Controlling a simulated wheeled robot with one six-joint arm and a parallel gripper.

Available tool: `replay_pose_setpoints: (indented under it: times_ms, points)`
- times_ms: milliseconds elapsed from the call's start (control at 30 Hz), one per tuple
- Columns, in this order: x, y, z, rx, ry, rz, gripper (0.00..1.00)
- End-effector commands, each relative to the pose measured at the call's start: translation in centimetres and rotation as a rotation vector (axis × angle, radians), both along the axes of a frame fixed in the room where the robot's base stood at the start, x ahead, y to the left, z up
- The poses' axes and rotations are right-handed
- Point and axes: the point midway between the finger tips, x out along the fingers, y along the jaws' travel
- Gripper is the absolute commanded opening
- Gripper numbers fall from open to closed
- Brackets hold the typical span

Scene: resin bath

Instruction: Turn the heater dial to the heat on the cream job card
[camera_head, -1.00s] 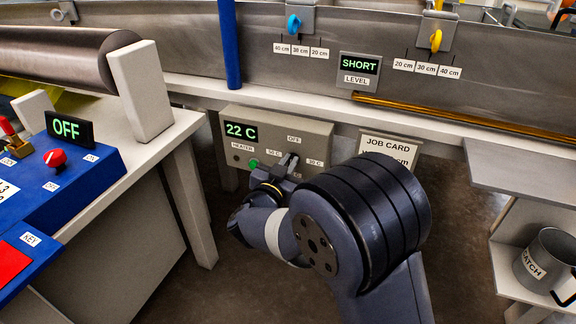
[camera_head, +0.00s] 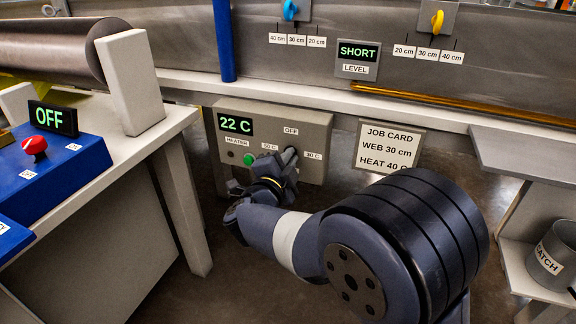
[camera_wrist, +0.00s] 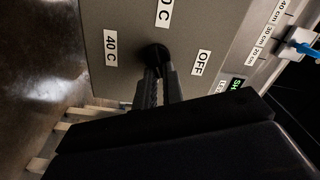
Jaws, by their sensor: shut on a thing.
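The heater box (camera_head: 319,120) shows 22 C in green. Its black dial (camera_wrist: 155,54) has OFF above, 50 C to the left and 30 C to the right in the head view. The 40 C label (camera_wrist: 110,47) shows in the wrist view; my arm hides it in the head view. My gripper (camera_head: 287,162) is shut on the dial, its fingers (camera_wrist: 159,84) against it in the wrist view. I cannot tell where the dial points. The cream job card (camera_head: 390,146) reads WEB 30 cm and HEAT 40, its lower edge partly covered by my arm.
A green button (camera_head: 249,159) is left of the dial. A level display (camera_head: 358,60) reads SHORT. A blue console (camera_head: 62,165) with a red knob and an OFF display stands at left. A catch pot (camera_head: 555,257) sits on a shelf at right.

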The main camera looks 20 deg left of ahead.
Motion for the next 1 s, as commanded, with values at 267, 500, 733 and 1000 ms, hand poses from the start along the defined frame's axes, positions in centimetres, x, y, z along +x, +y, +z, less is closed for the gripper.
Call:
replay_pose_setpoints:
  times_ms: [267,500,733,1000]
  points:
    - [-0.03,-0.12,-0.52,0.260,-0.019,-0.001,0.00]
    - [-0.03,-0.15,-0.73,0.487,-0.036,-0.001,0.00]
    - [-0.03,-0.11,-0.98,0.704,-0.052,-0.001,0.00]
    - [-0.03,0.01,-1.27,0.959,-0.073,-0.002,0.00]
